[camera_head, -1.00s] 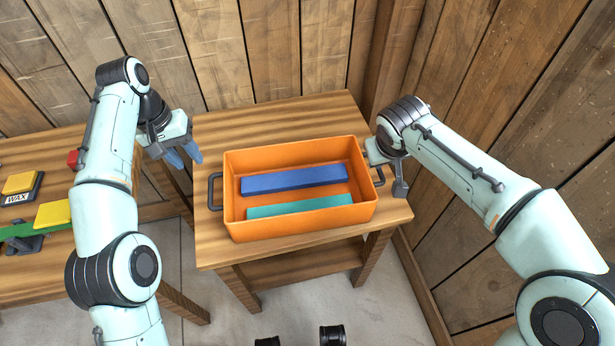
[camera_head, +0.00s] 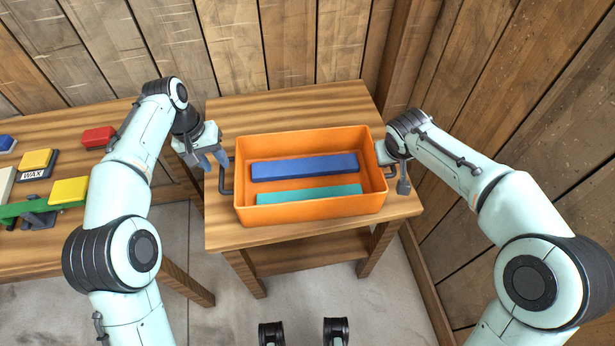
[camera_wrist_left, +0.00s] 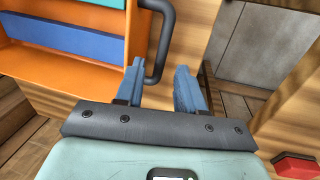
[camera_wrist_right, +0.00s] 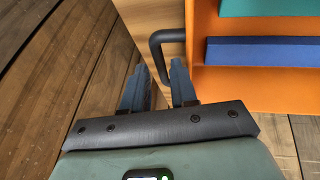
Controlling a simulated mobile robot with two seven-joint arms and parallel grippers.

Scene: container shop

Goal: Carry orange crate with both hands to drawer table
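The orange crate (camera_head: 310,215) stands upright on a small wooden table (camera_head: 290,104). It holds a blue bar (camera_head: 305,167) and a teal bar (camera_head: 308,194). My left gripper (camera_head: 213,163) is open just beside the crate's dark left handle (camera_head: 224,180). In the left wrist view, the handle (camera_wrist_left: 169,30) reaches toward the gap between the fingers (camera_wrist_left: 158,80). My right gripper (camera_head: 394,170) is at the crate's right end. In the right wrist view its fingers (camera_wrist_right: 158,80) are apart, with the right handle (camera_wrist_right: 156,45) at their gap. No drawer shows, so I cannot tell which table is the drawer table.
Another wooden table (camera_head: 110,235) at the left bears a red block (camera_head: 98,136), a yellow block (camera_head: 68,191), a WAX block (camera_head: 36,163) and a green beam (camera_head: 22,209). Plank walls close off the back and right. Grey floor (camera_head: 215,300) shows in front.

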